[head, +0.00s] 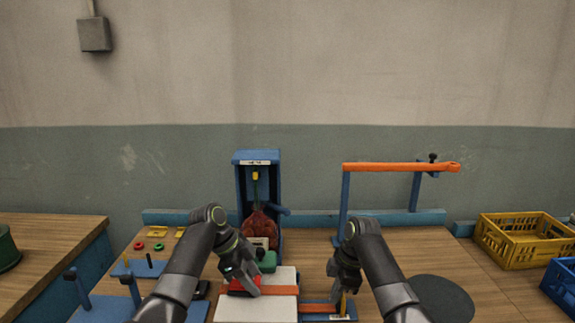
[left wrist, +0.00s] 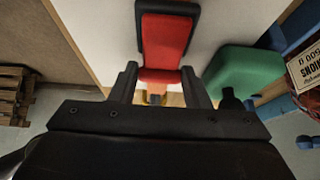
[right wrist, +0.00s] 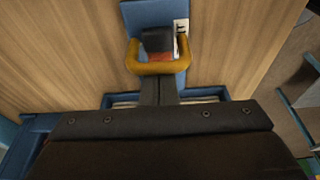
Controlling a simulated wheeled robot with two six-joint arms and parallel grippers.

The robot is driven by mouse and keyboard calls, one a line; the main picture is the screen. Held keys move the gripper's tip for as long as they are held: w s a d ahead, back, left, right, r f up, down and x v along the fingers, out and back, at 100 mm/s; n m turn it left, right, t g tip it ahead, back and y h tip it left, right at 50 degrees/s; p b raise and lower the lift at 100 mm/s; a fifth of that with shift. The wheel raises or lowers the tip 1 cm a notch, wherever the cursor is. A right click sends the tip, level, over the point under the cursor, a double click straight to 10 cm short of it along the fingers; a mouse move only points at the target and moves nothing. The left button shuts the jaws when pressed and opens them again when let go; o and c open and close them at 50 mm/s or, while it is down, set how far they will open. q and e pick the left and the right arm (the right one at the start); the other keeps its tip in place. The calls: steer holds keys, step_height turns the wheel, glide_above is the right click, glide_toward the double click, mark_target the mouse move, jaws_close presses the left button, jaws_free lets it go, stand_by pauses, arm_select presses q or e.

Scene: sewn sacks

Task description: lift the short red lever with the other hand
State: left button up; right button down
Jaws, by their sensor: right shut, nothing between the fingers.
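The short red lever (left wrist: 165,40), red with a black edge, lies over the white plate in the left wrist view. In the head view its red part (head: 243,286) shows under my left gripper (head: 243,279). In the left wrist view the fingers of my left gripper (left wrist: 158,80) stand apart, one on each side of the lever's near end. Contact is not clear. My right gripper (right wrist: 158,88) is shut and empty, its fingers close to a yellow loop handle (right wrist: 140,66) on a blue base. The right gripper (head: 343,285) also shows in the head view.
A green block (head: 267,262) sits just behind the lever. A blue stand (head: 241,195) holds a brown-red sack (head: 259,226). An orange bar (head: 400,167) on blue posts stands at the back right. A dark round mat (head: 443,300) lies right of my right arm.

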arm_select(q)
steer(key=c, duration=0.4)
arm_select(e)
steer(key=shift+d+f, duration=0.1)
steer(key=shift+d, duration=0.05)
arm_select(q)
steer(key=shift+r, duration=0.1)
steer(key=shift+c, duration=0.2)
steer(key=shift+a+r, duration=0.15)
steer(key=shift+r, duration=0.6)
steer(key=shift+w, duration=0.1)
steer(key=shift+v, duration=0.85)
